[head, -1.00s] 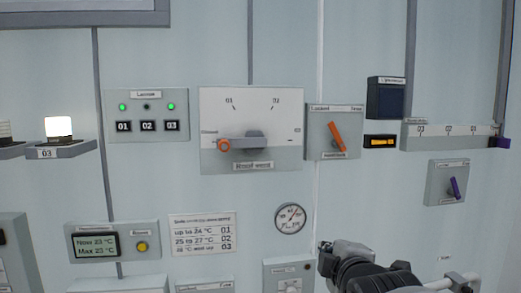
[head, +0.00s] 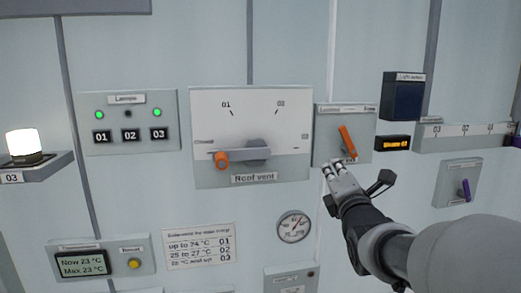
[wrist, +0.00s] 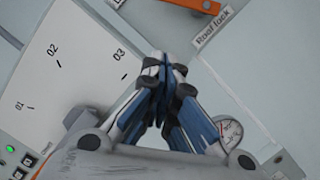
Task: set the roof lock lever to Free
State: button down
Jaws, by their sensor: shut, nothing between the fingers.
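The roof lock lever (head: 347,141) is an orange bar on a small grey panel (head: 325,150), right of the roof vent dial. The panel's top strip has a label at its left end and another at its right, too small to read surely. The lever's upper end leans up and left. My gripper (head: 332,166) is shut and empty, just below the panel's lower left part in the head view. In the wrist view my shut fingers (wrist: 165,75) point toward the wall, and the orange lever (wrist: 200,5) is cut off at the top edge, near the "Roof lock" label (wrist: 212,25).
The roof vent plate (head: 215,110), with its orange-tipped handle (head: 222,160), stands close left of the lock panel. A round gauge (head: 293,227) is below. A dark box (head: 403,96) and a small amber display (head: 394,143) are to the right. A purple lever (head: 466,190) is farther right.

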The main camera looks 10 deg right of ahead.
aim_at(346, 141)
jog(key=w+d+r+p, duration=0.1)
jog(key=w, duration=0.2)
jog(key=w+d+r+p, duration=0.1)
jog(key=w+d, duration=0.1)
jog(key=w, duration=0.1)
jog(key=w+d+r+p, duration=0.1)
jog(key=w+d+p, duration=0.1)
jog(key=w, duration=0.1)
jog(key=shift+w+d, duration=0.1)
jog(key=shift+w, duration=0.3)
jog(key=shift+s+r, duration=0.1)
